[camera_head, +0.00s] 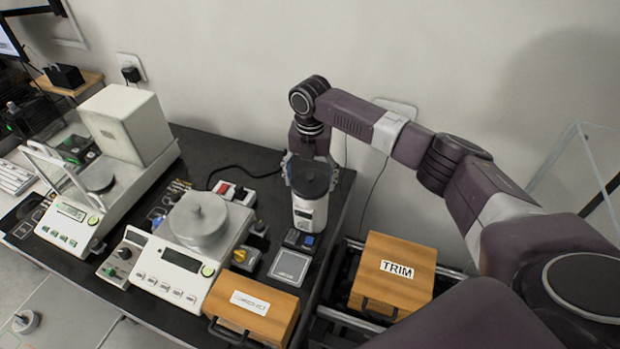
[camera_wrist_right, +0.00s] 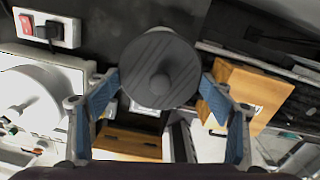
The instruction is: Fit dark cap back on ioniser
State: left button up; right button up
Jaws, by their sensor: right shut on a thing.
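The dark round cap (camera_head: 311,179) with a central knob is held between the fingers of my right gripper (camera_head: 310,172). In the right wrist view the cap (camera_wrist_right: 160,68) shows from above, with the blue finger pads of my right gripper (camera_wrist_right: 159,92) on either side of it. The white cylindrical ioniser (camera_head: 310,214) stands upright on the dark table directly below the cap. The cap hides its top, so I cannot tell whether the cap is seated or just above it. My left gripper is out of view.
A wooden box marked TRIM (camera_head: 393,274) stands at right, and another wooden box (camera_head: 252,306) at the front. A balance with a grey round pan cover (camera_head: 198,218) is left of the ioniser. A red-switched power strip (camera_head: 233,192) lies close by. The wall is behind.

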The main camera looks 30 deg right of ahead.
jog(key=shift+f, duration=0.4)
jog(key=o, duration=1.2)
jog(key=shift+r, duration=0.1)
notch_tip(320, 180, up, 12)
jog(key=shift+f, duration=0.1)
